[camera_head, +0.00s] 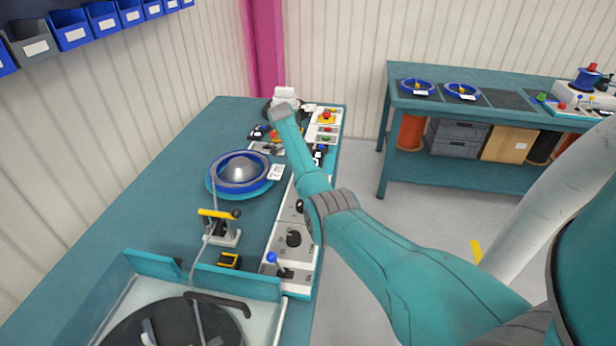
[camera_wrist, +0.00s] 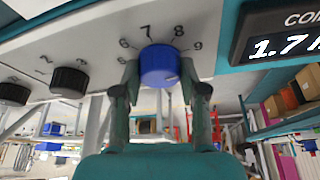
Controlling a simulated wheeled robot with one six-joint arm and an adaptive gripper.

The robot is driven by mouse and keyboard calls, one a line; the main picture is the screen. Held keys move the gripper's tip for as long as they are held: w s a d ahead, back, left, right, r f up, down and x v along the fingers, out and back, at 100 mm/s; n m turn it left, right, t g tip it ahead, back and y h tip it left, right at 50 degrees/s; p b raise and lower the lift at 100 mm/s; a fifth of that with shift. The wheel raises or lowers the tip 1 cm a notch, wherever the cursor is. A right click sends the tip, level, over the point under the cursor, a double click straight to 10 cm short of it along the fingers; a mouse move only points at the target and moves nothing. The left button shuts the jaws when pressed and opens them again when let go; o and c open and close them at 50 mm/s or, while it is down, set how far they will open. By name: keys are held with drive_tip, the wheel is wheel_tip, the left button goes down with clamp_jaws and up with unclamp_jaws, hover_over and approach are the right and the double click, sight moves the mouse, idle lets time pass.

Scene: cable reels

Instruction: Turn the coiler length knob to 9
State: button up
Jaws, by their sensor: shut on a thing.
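The blue length knob (camera_wrist: 159,66) sits on a light panel in the wrist view, below a printed arc of numbers including 6, 7, 8 and 9. The 7 stands nearly straight above the knob. I cannot make out a pointer mark on it. My gripper (camera_wrist: 162,88) has one finger on each side of the knob and is shut on it. A dark display (camera_wrist: 282,38) right of the knob shows part of "COI" and digits starting 1.7. In the head view my arm hides the gripper and the blue knob.
Two black knobs (camera_wrist: 69,82) (camera_wrist: 14,94) lie left of the blue one. In the head view, a blue-handled lever (camera_head: 279,262) rises from the control panel and a blue reel (camera_head: 240,172) lies on the bench (camera_head: 150,205). Another bench (camera_head: 385,130) stands at the back right.

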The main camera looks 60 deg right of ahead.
drive_tip(key=o, duration=1.1)
drive_tip(key=shift+o, duration=0.2)
